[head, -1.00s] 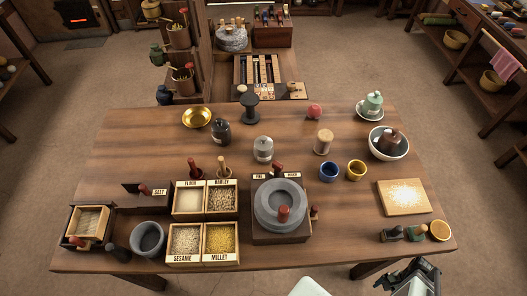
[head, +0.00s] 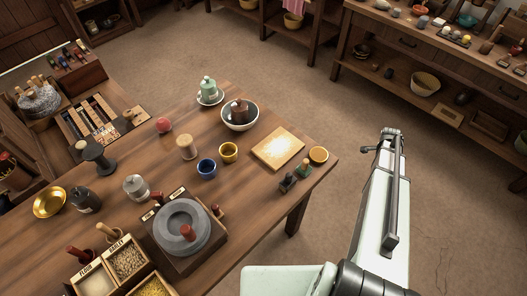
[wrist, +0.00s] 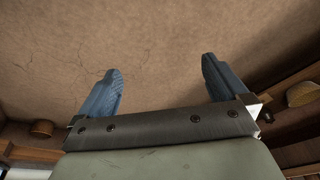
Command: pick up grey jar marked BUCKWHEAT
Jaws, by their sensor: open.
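A small grey jar (head: 136,187) with a lid stands upright on the wooden table (head: 240,207) in the head view, just behind the grey round quern (head: 181,227). Its label is too small to read, so I cannot confirm the word BUCKWHEAT. A darker, nearly black jar (head: 84,198) stands to its left. My gripper (wrist: 162,88) shows in the wrist view with its two blue fingers wide apart and nothing between them. It faces bare floor, and no jar shows there. In the head view my arm is off the table's right side, well away from the grey jar.
Around the grey jar stand a black spool-shaped stand (head: 98,157), a brass bowl (head: 50,202), a wooden cylinder (head: 186,147) and a blue cup (head: 207,168). Grain boxes (head: 127,259) are in front. Shelving (head: 430,70) lies behind my arm; open floor (head: 300,80) lies between.

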